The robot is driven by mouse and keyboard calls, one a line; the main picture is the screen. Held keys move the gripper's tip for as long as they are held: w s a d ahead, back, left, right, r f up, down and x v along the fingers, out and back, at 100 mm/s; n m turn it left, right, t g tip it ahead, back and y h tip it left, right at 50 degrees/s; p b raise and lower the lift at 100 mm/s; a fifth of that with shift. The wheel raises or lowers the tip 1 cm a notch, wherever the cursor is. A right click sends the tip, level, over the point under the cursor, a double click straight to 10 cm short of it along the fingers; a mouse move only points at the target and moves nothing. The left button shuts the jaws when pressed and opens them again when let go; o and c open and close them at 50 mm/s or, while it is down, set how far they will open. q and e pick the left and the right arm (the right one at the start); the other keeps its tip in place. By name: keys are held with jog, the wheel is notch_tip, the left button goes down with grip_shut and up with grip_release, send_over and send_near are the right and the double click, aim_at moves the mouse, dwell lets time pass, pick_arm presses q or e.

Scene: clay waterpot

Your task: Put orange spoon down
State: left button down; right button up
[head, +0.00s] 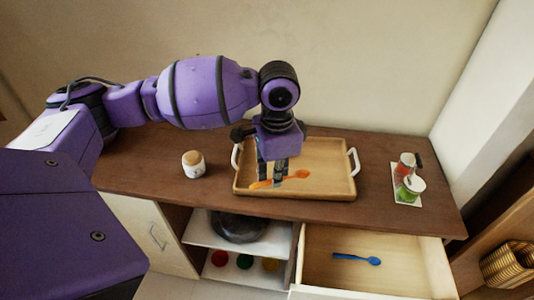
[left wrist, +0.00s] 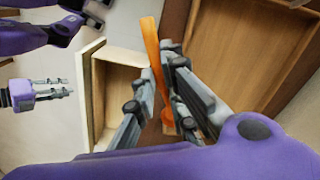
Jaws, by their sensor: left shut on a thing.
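The orange spoon (head: 301,174) is gripped between the fingers of my left gripper (head: 272,183), which points down over the wooden tray (head: 335,185). In the left wrist view, the spoon (left wrist: 152,45) runs lengthwise between the two shut fingers (left wrist: 170,75). I cannot tell whether the spoon touches the tray floor. A blue spoon (head: 357,258) lies in the open drawer (head: 400,277) below the counter. My right gripper shows small at the left of the left wrist view (left wrist: 66,87), away from the tray; its opening is unclear.
A white jar (head: 193,164) stands left of the tray on the brown counter (head: 150,175). Shakers (head: 408,185) stand on a small white stand to the right. A dark bowl (head: 238,229) sits on the shelf below. A wicker basket (head: 510,265) is at the far right.

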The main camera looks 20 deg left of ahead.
pick_arm(q)
jog(key=w+f, duration=0.4)
jog(key=w, duration=0.3)
jog(key=b, duration=0.2)
send_over(292, 184)
jog(key=f, duration=0.4)
jog(key=shift+s+f, duration=0.1)
jog(key=shift+s, duration=0.1)
jog(key=shift+w+f, duration=0.15)
jog(key=shift+f, duration=1.55)
jog(key=shift+f, duration=0.15)
jog(key=c, duration=1.8)
grip_release()
notch_tip(292, 184, up, 12)
jog(key=shift+r+p, duration=0.2)
jog(key=shift+p, duration=0.25)
